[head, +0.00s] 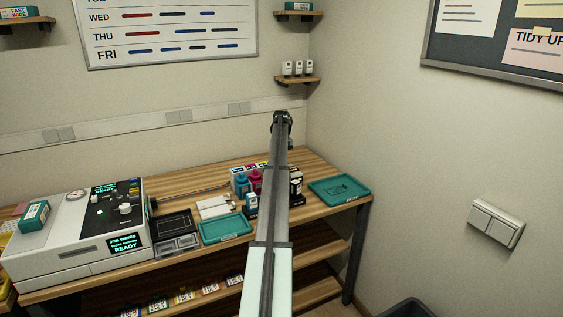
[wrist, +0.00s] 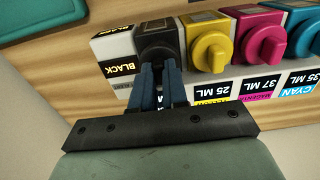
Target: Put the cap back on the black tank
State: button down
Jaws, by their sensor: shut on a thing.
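I cannot tell whether the cap is seated on the tank. In the head view my arm hides the gripper.
The yellow (wrist: 210,45), magenta (wrist: 265,45) and cyan (wrist: 312,38) capped tanks stand close beside it. A teal tray (head: 340,205) lies right of the tanks, another (head: 226,240) in front left. A printer-like machine (head: 75,235) fills the bench's left.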

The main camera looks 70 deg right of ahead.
jog(key=c, duration=0.6)
grip_release()
jog(key=shift+r, duration=0.1)
dwell(0.3)
jog(key=shift+r, duration=3.4)
jog(key=shift+c, duration=0.4)
grip_shut()
jog(key=shift+f, duration=3.05)
jog(key=shift+r, duration=0.15)
